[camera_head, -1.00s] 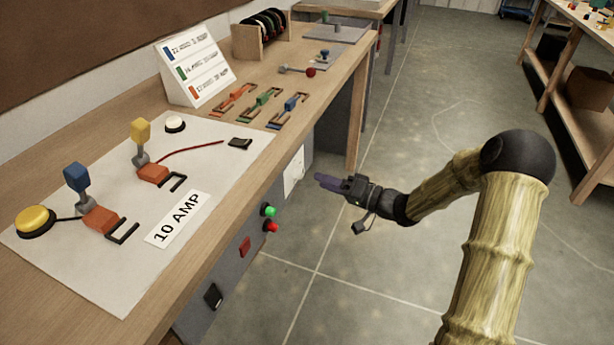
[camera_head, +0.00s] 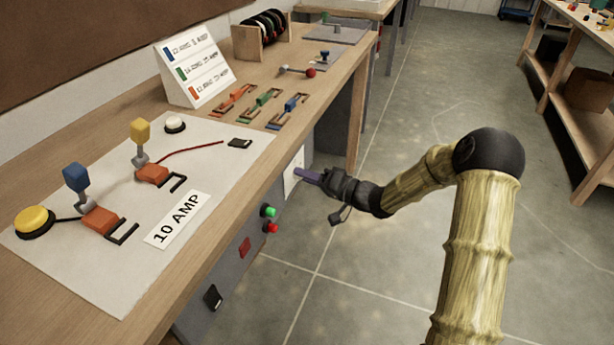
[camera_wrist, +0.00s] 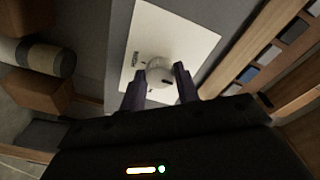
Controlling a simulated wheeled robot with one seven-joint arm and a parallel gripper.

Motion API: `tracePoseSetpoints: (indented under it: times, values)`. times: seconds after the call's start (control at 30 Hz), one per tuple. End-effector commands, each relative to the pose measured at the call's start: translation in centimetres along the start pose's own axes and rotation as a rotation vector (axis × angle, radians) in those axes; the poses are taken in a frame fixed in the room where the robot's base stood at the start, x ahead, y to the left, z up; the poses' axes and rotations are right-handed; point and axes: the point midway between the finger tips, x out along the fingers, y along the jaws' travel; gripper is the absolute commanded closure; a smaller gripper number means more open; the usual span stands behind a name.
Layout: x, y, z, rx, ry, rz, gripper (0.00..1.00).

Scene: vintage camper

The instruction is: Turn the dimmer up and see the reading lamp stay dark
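The dimmer is a round pale knob (camera_wrist: 163,72) with a dark mark, on a white lettered plate (camera_wrist: 195,42) in the wrist view. In the head view, the plate (camera_head: 293,172) is on the bench's front side, and the knob cannot be made out. My gripper (camera_head: 297,174) points at the plate. In the wrist view its two dark fingers (camera_wrist: 161,72) are apart, one on each side of the knob. Contact is unclear. A blue-headed fixture (camera_head: 76,178) and a yellow-headed fixture (camera_head: 140,131) stand on the bench board; I cannot tell which, if either, is the reading lamp.
The grey panel below the bench edge carries a green button (camera_head: 268,210), a red button (camera_head: 271,228) and switches. A "10 AMP" card (camera_head: 178,220) lies on the board. The floor right of the bench is open.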

Motion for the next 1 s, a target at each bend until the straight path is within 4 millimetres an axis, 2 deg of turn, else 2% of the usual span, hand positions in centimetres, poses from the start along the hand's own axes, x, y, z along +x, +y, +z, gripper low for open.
tracePoseSetpoints:
  times: [0.47,1.0]
  values:
    - [-0.08,-0.02,-0.08,0.096,-0.005,0.009,0.91]
    - [-0.23,-0.14,-0.37,0.534,-0.025,0.047,0.91]
